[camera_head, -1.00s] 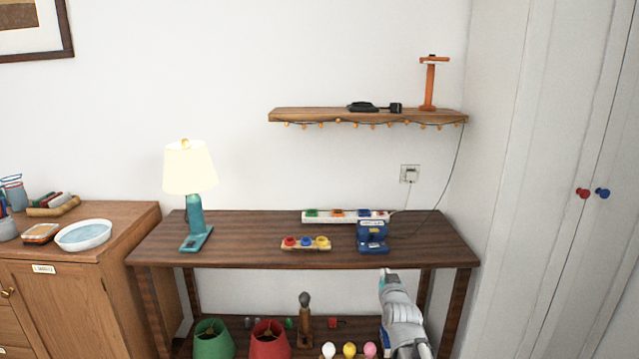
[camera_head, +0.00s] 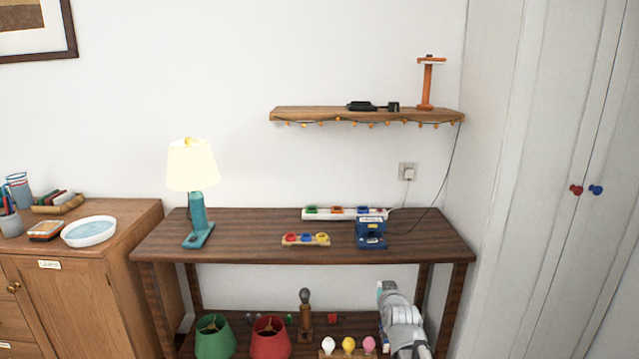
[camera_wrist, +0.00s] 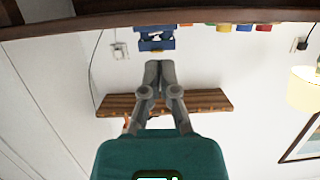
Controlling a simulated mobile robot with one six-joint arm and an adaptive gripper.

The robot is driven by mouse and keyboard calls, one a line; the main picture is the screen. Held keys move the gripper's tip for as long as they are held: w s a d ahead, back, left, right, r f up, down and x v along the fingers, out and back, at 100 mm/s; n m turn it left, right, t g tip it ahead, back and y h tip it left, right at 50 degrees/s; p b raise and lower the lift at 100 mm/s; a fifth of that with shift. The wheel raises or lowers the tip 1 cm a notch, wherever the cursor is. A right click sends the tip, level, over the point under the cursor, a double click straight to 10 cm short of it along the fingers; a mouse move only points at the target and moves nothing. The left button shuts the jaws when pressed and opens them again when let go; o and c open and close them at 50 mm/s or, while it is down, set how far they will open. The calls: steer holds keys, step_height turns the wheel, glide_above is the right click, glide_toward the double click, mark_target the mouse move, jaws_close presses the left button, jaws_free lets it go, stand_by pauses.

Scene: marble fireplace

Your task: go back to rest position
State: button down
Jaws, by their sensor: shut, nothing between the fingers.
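My gripper (camera_wrist: 160,68) is in the middle of the wrist view, its two grey fingers brought together at the tips with nothing between them. The wrist view looks upside down, with the table edge along its top. In the head view my grey-white arm (camera_head: 400,325) is at the lower right, in front of the table's lower part. The fingers cannot be made out there.
The dark wooden table (camera_head: 270,238) holds a lit lamp (camera_head: 193,170), a coloured button strip (camera_head: 306,240), a power strip (camera_head: 330,213) and a blue device (camera_head: 371,232). Lampshades (camera_head: 271,338) and bulbs (camera_head: 348,344) are below. A wall shelf (camera_head: 300,115) hangs above; a cabinet stands left.

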steer(key=s+f+g, duration=0.7)
steer(key=s+g, duration=0.1)
steer(key=s, duration=0.3)
steer(key=s+f+g, duration=0.7)
steer(key=s, duration=0.3)
step_height(320, 180, up, 25)
steer(key=p, duration=2.4)
steer(key=shift+a+p, duration=0.25)
steer(key=shift+p, duration=0.05)
steer(key=shift+s, duration=0.1)
